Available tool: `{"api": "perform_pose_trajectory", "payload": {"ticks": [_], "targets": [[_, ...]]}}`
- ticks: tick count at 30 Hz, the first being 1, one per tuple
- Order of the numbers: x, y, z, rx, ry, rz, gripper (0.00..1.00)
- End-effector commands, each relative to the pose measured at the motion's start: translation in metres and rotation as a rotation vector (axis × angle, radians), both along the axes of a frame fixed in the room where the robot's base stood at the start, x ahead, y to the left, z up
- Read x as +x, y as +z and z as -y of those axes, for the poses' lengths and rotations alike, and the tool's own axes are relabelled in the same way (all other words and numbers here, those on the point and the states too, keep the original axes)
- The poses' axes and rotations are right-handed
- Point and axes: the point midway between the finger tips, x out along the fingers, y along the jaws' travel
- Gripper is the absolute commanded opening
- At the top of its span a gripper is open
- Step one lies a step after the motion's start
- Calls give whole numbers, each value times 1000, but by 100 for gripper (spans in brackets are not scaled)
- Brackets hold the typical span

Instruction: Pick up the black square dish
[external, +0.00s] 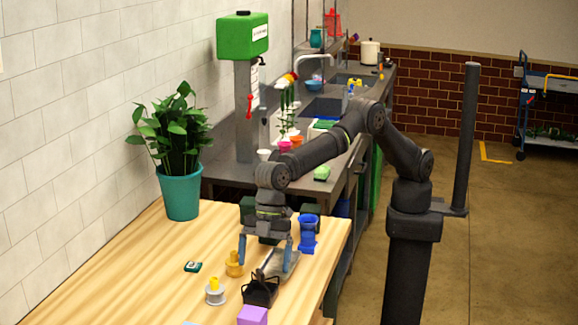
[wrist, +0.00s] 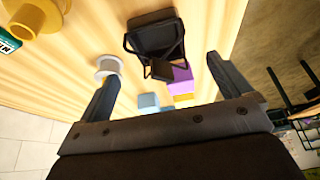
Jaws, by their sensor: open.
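A black square-shaped thing (wrist: 153,38), the likeliest match for the black square dish, lies on the wooden table with thin black bars at its near side. In the external view the black thing (external: 261,291) is near the table's front, partly overlapping a grey item (external: 281,264). My gripper (external: 265,252) points down, open and empty, behind the black thing. In the wrist view my gripper's fingers (wrist: 162,72) are apart, with the black thing beyond and between them.
A purple block (wrist: 181,79) is close beside the black thing. A light-blue block (wrist: 148,103), a white spool-like item (wrist: 109,66) and a yellow cup (wrist: 36,15) are nearby. A blue item (external: 308,235) stands right of my gripper. A potted plant (external: 181,195) stands at the back left.

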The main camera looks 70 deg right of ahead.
Motion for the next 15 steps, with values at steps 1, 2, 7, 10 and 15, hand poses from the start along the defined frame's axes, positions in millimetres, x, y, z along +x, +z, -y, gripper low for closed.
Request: {"api": "perform_pose_trajectory", "payload": {"ticks": [1, 2, 7, 10, 15], "targets": [[0, -8, -3, -1, 0, -1, 96], [0, -12, -5, -1, 0, -1, 96], [0, -22, -9, 0, 0, 0, 96], [0, -26, -11, 0, -1, 0, 96], [1, -47, -17, -2, -1, -1, 96]]}}
